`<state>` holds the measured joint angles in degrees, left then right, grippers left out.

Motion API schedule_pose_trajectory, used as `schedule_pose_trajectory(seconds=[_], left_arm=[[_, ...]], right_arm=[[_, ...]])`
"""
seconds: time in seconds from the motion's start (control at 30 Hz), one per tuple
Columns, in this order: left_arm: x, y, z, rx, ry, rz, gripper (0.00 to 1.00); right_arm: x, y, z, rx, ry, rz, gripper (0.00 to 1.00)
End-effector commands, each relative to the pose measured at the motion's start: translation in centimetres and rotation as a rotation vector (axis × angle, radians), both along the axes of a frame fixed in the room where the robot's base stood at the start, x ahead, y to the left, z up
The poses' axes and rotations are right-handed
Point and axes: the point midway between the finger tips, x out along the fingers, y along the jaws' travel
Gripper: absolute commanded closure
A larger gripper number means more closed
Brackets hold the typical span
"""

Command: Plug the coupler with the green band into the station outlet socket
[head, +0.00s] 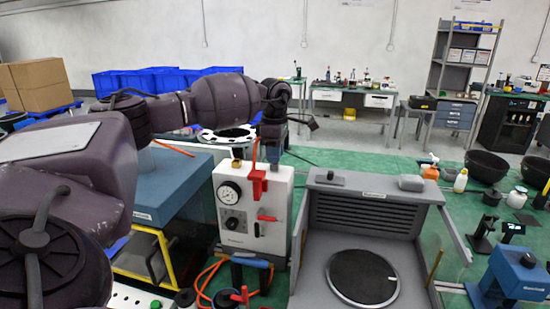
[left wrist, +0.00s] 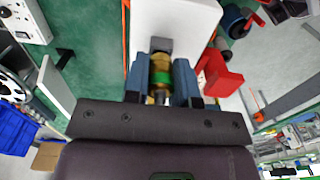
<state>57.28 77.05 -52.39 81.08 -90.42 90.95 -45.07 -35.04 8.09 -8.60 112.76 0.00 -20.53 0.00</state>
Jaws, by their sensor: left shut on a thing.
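The brass coupler with the green band (left wrist: 160,78) is between the two blue-grey fingers of my left gripper (left wrist: 161,66) in the left wrist view. The gripper is shut on it. The coupler's far end points at a grey block (left wrist: 162,45) on the white station box (left wrist: 180,18); I cannot tell whether it is seated there. In the head view my left gripper (head: 272,150) hangs behind the top of the station box (head: 285,190), and the coupler is not clear there. My right gripper is not in view.
A red valve handle (head: 258,180) stands on the box front close to my left gripper; it also shows in the left wrist view (left wrist: 218,75). A gauge (head: 229,194) is on the box. A grey bench unit with a round dark plate (head: 362,277) stands at right. An orange hose (head: 205,280) lies below.

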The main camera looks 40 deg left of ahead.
Motion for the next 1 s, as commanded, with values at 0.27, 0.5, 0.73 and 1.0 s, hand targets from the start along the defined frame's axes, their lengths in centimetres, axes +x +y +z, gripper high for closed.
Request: schedule_pose_trajectory(seconds=[0.27,0.5,0.73,1.0], left_arm=[[0.0,0.0,1.0,0.000,-0.001,0.000,1.00],[0.0,0.0,1.7,0.000,-0.001,0.000,1.00],[0.0,0.0,2.5,0.000,0.000,0.000,1.00],[0.0,0.0,3.3,0.000,-0.001,0.000,1.00]], right_arm=[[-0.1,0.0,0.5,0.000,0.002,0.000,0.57],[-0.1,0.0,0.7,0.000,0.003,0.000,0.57],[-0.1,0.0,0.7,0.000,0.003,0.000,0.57],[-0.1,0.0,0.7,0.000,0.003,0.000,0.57]])
